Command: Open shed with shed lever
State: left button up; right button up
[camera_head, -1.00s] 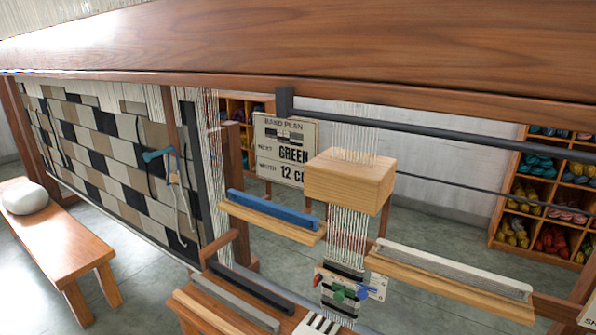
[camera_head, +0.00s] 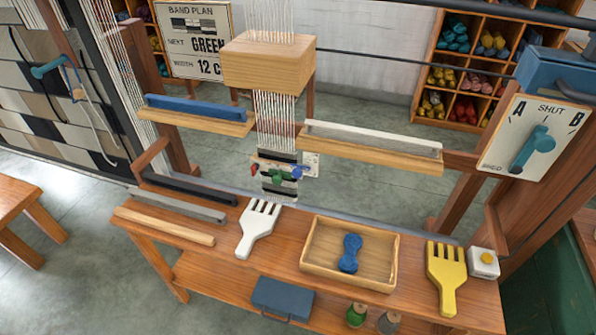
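The shed lever (camera_head: 532,148) is a teal handle on a white plate (camera_head: 528,138) at the right of the loom. The wooden heddle block (camera_head: 268,65) hangs on the pale warp threads (camera_head: 275,122) at the centre. Neither of my grippers is in view.
The loom's bench holds a white comb (camera_head: 258,228), a wooden tray (camera_head: 315,268) with a blue skein (camera_head: 349,253), a yellow comb (camera_head: 445,277) and a white button box (camera_head: 484,263). Side shelves carry a blue bar (camera_head: 200,110) and a grey bar (camera_head: 372,138).

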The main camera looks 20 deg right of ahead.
aim_at(538, 140)
jog(key=z, duration=1.9)
